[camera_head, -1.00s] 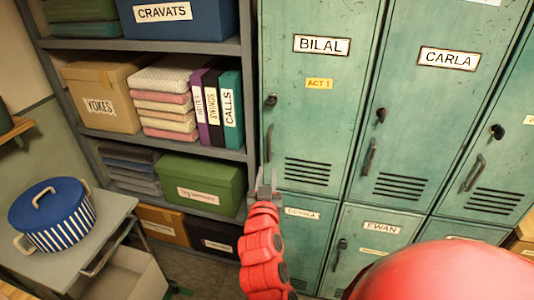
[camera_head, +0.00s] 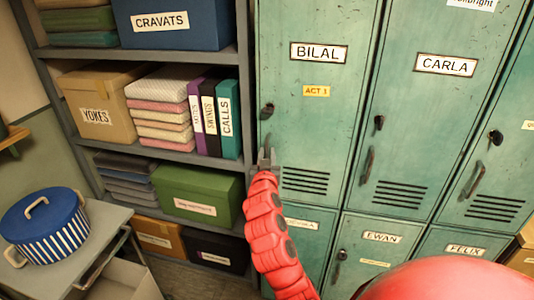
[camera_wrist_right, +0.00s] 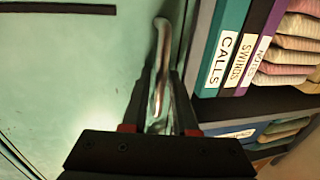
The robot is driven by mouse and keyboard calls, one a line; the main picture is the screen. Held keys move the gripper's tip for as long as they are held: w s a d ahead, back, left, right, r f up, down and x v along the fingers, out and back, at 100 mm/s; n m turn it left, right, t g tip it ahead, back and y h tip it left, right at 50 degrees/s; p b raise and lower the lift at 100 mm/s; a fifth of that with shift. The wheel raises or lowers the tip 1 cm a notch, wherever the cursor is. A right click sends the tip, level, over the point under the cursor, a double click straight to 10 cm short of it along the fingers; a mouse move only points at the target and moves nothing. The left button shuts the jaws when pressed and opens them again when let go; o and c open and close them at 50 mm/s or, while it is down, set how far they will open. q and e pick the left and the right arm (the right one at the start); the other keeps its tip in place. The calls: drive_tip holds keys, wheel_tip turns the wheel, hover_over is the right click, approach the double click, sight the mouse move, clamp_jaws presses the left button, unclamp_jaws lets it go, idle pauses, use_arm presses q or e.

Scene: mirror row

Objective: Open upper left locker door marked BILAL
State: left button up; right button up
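The BILAL locker door (camera_head: 318,125) is green and upper left in the locker row. It looks shut, with a dark lock knob (camera_head: 267,110) at its left edge. Its upright metal handle (camera_wrist_right: 161,85) is below the knob, and its lower part is hidden by my gripper in the head view. My right gripper (camera_head: 267,160) is at this handle. In the right wrist view its two dark fingers stand on either side of the handle, with narrow gaps still showing. My left gripper is not in view.
A grey shelf (camera_head: 190,153) with boxes, folded cloth and binders stands close on the left of the locker. The CARLA door (camera_head: 419,120) is to the right. A blue striped pot (camera_head: 47,232) stands on a small table at lower left.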

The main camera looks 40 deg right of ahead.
clamp_jaws()
idle(1.4)
